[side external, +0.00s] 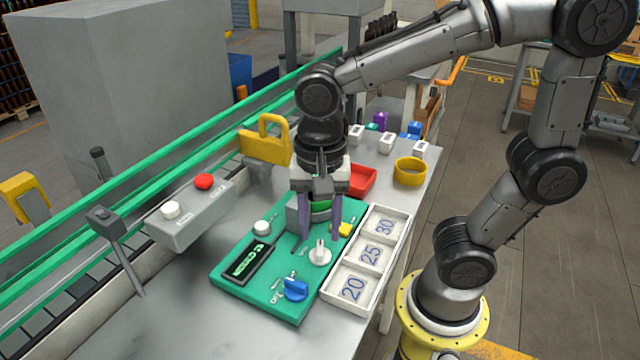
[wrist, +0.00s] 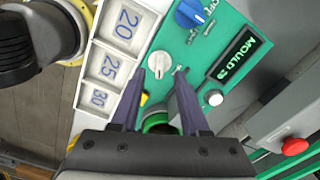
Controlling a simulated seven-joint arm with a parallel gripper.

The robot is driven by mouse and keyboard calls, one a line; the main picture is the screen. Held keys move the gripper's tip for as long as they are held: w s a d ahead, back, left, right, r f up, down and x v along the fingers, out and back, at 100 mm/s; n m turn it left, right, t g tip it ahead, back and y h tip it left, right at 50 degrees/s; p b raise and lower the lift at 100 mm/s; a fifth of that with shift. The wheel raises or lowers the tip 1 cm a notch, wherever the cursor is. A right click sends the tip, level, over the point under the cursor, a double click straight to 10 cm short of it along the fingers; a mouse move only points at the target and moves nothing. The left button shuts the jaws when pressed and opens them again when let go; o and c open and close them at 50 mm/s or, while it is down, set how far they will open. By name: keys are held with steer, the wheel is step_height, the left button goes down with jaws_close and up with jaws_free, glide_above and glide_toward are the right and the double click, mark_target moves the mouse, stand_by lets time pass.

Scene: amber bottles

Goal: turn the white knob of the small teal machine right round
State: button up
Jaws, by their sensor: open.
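The small teal machine (side external: 228,276) is a flat panel on the grey bench. Its white knob (side external: 320,255) has a round base and a raised grip, near the panel's right edge. In the wrist view the white knob (wrist: 158,63) shows just beyond and between the fingertips. My gripper (side external: 320,238) points down over the panel with two purple fingers apart and nothing held between them. In the wrist view my gripper (wrist: 158,75) is open too. I cannot tell the exact height of the tips over the knob.
The panel also carries a blue knob (side external: 295,289), a dark display (side external: 249,262), a white button (side external: 262,228) and a yellow part (side external: 342,230). A white tray (side external: 333,297) numbered 20, 25, 30 lies alongside. A grey box with a red button (side external: 204,181) stands left.

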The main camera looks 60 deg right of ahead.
mark_target(322, 245)
step_height(322, 245, up, 10)
steer(key=shift+r, duration=0.25)
steer(key=shift+d, duration=0.1)
steer(key=s+d+f+n+t, duration=0.5)
steer(key=d+f+n, duration=0.1)
steer(key=n, duration=0.7)
steer(key=shift+s+d+f+t, duration=0.15)
steer(key=shift+d+f+t, duration=0.15)
steer(key=shift+d, duration=0.4)
stand_by(1.1)
